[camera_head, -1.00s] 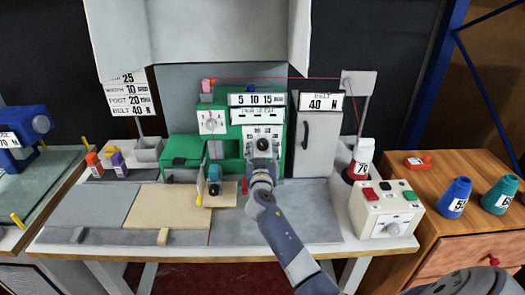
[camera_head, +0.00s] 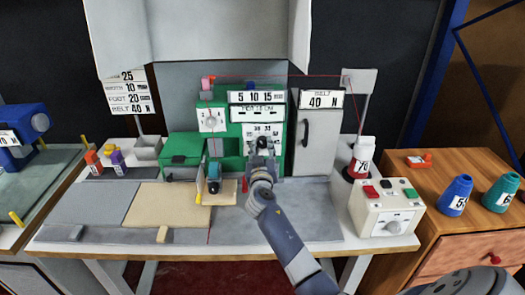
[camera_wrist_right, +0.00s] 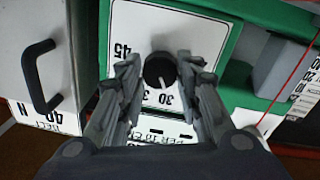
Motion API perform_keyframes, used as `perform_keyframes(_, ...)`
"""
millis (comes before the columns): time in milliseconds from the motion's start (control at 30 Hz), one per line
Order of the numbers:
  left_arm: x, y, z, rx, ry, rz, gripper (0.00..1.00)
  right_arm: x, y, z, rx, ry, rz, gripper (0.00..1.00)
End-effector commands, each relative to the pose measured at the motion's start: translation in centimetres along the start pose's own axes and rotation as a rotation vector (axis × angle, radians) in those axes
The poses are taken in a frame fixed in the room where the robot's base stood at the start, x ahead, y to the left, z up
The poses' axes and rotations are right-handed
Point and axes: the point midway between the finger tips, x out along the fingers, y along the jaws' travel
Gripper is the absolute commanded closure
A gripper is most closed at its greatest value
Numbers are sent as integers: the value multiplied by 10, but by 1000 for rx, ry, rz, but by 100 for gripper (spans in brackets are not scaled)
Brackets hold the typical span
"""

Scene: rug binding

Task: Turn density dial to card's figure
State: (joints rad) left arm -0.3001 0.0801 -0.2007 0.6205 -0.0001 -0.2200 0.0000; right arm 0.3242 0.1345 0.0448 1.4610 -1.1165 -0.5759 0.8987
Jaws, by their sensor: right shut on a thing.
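The density dial, a black knob (camera_head: 262,143) on a white numbered plate, is on the front of the green machine. In the right wrist view the knob (camera_wrist_right: 160,70) has a white mark pointing down toward the 30 on its scale, and 45 shows at the upper left. My right gripper (camera_wrist_right: 160,76) is shut on the knob, one finger at each side; in the head view the gripper (camera_head: 262,162) hides part of the plate. The card (camera_head: 129,93) hangs at the left, with 25 on its top row, partly cut by the hood. My left gripper is not in view.
A grey cabinet (camera_head: 317,143) labelled 40 N stands right of the dial. A red thread runs across the top to a post. A switch box (camera_head: 387,208), a spool (camera_head: 362,158) and cones are at the right. Grey plates cover the front of the table.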

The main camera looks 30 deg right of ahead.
Motion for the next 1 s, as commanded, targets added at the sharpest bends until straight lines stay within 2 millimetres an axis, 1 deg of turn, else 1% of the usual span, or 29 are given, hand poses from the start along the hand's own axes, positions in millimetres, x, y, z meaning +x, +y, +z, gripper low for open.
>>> perform_keyframes(33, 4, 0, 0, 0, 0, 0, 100, 0, -1, 2, -33, 3, 0, 92)
perform_keyframes(200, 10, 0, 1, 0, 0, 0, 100, 0, -1, 2, -171, 10, 1, 92)
perform_keyframes(500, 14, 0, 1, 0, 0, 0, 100, 0, 0, 1, -392, 21, 2, 92)
perform_keyframes(733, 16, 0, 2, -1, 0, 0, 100, 0, 0, 1, -501, 26, 3, 92)
perform_keyframes(1000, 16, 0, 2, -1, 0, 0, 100, 0, 0, 1, -550, 28, 3, 92)
